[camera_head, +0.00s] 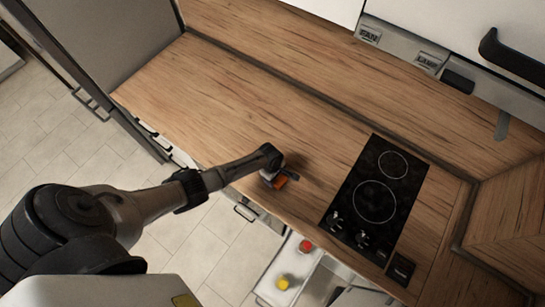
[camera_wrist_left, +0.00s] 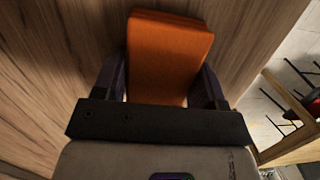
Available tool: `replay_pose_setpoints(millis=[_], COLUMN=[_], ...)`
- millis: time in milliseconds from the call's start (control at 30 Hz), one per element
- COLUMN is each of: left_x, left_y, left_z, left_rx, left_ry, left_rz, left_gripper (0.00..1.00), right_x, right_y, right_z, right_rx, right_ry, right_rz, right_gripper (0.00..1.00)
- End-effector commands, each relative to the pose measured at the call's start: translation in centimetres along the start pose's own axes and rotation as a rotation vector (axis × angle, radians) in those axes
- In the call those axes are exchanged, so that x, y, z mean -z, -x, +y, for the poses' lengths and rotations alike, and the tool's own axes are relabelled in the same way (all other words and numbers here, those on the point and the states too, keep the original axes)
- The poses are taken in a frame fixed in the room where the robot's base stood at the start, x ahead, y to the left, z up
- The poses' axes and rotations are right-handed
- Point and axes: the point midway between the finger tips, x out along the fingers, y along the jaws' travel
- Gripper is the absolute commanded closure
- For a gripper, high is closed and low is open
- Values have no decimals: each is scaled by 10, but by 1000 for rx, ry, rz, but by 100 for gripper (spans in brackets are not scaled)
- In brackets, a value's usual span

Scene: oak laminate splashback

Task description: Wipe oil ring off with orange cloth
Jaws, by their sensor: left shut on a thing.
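The orange cloth (camera_head: 281,182) is a small folded block at the front part of the wooden worktop (camera_head: 215,105), left of the hob. My left gripper (camera_head: 273,174) is shut on it. In the left wrist view the cloth (camera_wrist_left: 168,58) sits between the two dark fingers, its far end standing out past them, over the wood. I cannot tell whether it touches the surface. A dark patch shows beside the gripper in the head view; I cannot tell whether it is oil, shadow or a finger. No clear oil ring shows. My right gripper is out of view.
A black hob (camera_head: 377,193) with two rings and front knobs lies to the right. A red thing (camera_head: 305,246) and a yellow thing (camera_head: 282,283) lie in a white open drawer or tray below the front edge. The worktop to the left is clear.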

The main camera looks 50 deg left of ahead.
Motion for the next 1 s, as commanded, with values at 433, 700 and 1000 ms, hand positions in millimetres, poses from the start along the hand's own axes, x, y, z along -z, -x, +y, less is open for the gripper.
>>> replay_pose_setpoints(millis=[433, 700, 1000], left_x=[8, 9, 4], left_y=[-6, -2, 19], left_z=[16, 17, 18], left_rx=[-17, -18, -20], left_ry=[-2, -1, 1], left_rz=[14, 15, 11], left_gripper=[54, 54, 54], right_x=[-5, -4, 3], right_y=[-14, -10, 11], right_z=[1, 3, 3], right_rx=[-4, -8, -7], right_ry=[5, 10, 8], right_rz=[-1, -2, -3], right_gripper=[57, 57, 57])
